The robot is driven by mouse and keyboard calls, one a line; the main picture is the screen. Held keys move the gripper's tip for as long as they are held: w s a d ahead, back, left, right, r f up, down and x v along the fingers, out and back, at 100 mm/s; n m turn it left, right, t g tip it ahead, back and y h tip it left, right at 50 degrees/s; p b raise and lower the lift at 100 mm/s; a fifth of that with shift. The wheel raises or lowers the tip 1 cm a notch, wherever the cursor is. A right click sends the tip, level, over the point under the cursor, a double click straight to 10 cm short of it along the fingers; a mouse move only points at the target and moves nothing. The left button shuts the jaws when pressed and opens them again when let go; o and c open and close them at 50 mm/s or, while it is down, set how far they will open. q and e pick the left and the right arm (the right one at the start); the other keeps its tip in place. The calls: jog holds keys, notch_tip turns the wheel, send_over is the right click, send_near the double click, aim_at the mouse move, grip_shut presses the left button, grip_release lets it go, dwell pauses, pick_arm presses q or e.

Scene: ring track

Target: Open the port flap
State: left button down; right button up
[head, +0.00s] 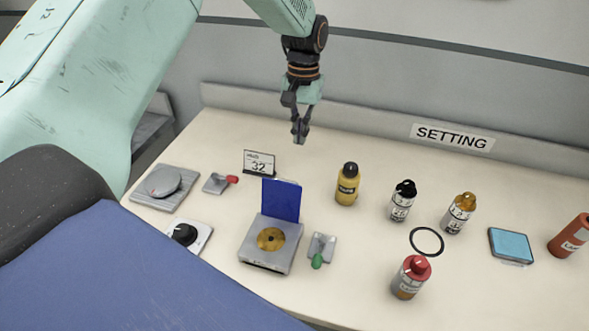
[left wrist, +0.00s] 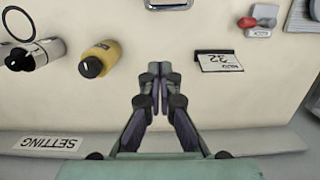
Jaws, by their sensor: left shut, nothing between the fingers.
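The port is a grey box (head: 251,252) with a round brass disc (head: 270,239) on top. Its blue flap (head: 281,200) stands upright at the back edge, so the brass disc is uncovered. My left gripper (head: 300,138) is shut and empty, above the back of the bench, behind and apart from the flap. Its closed fingers show in the left wrist view (left wrist: 160,72), with bare bench beyond them. A part of a grey object is cut off at the top of that view. My right gripper is not in view.
A "32" card (head: 259,162), a red-handled lever (head: 220,183) and a black knob (head: 185,234) are to the left. A green-handled lever (head: 319,250) is right beside the box. A yellow bottle (head: 347,185) and several other bottles stand further right.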

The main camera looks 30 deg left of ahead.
aim_at(283, 197)
pick_arm(q)
jog(key=s+d+f+p, duration=0.1)
jog(key=s+f, duration=0.3)
jog(key=f, duration=0.4)
jog(key=shift+s+f+p, duration=0.15)
jog(key=shift+s+p, duration=0.15)
jog(key=shift+p, duration=0.05)
jog(key=shift+a, duration=0.1)
